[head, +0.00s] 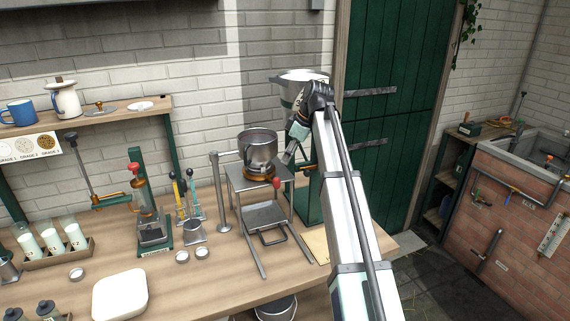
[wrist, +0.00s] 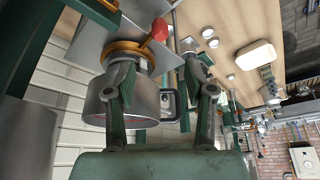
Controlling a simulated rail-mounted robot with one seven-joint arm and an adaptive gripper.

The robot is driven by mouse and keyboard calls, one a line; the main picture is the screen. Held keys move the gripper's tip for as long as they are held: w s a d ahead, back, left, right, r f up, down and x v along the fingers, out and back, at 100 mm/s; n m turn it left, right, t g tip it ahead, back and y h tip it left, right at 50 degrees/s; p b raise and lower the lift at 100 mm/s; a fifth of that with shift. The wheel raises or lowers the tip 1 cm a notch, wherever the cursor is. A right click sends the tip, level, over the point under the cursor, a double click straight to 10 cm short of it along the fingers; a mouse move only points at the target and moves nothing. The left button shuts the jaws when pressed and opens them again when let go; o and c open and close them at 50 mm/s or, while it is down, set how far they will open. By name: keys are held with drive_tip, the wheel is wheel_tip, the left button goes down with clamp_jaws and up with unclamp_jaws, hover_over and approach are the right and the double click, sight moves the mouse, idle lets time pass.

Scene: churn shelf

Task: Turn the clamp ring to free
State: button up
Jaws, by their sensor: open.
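The orange clamp ring (head: 258,174) sits around the base of a metal bowl (head: 257,147) on a small steel stand (head: 265,214). A red-knobbed handle (head: 277,183) sticks out from the ring at its front right. My gripper (head: 288,157) is beside the bowl on its right, partly hidden by my arm. In the wrist view the scene is tilted, with the ring (wrist: 122,50) above the bowl (wrist: 135,108). The red knob (wrist: 153,31) shows beyond my open gripper (wrist: 160,68), between the fingertips' directions. One finger overlaps the bowl and ring; contact cannot be told.
A steel post (head: 220,190) stands left of the bowl. A large funnel-like vessel (head: 300,76) is behind my arm.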

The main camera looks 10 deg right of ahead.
drive_tip(key=shift+s+d+r, duration=0.1)
drive_tip(key=shift+d+r, duration=0.05)
drive_tip(key=shift+r, duration=0.25)
